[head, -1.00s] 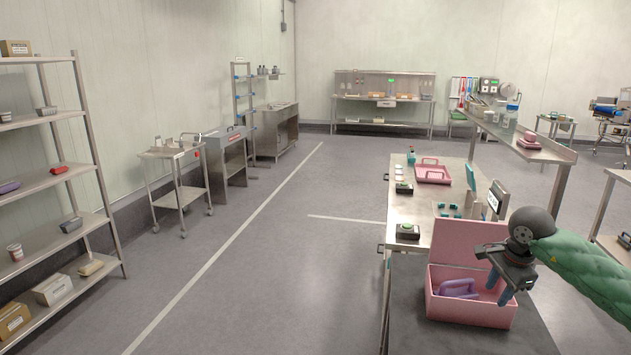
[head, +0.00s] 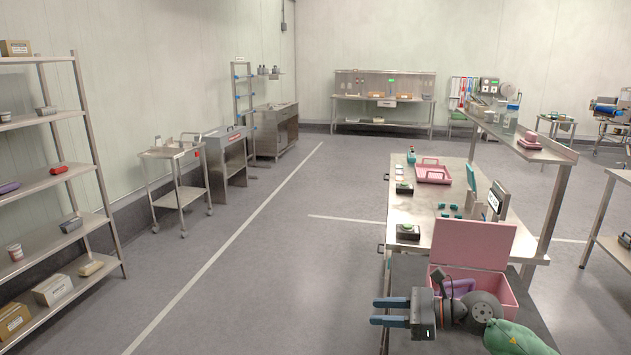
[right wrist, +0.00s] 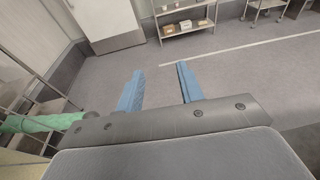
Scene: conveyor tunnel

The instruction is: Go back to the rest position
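My right gripper (head: 385,311) is in front of the pink box in the head view, its blue fingers pointing left. The fingers are apart with nothing between them; the right wrist view (right wrist: 159,88) also shows a clear gap and open floor beyond. The pink box (head: 505,297) stands on the dark near table with its lid up. A purple item (head: 458,286) lies in it, partly hidden by my right wrist. My left gripper is not in the head view. A green sleeve at the left of the right wrist view may be part of my other arm.
A steel table (head: 425,212) with a pink tray (head: 433,174) and small devices adjoins the dark table (head: 408,268). A shelf rack (head: 105,215) stands at the left, a steel cart (head: 178,200) behind it. The floor between rack and tables is clear.

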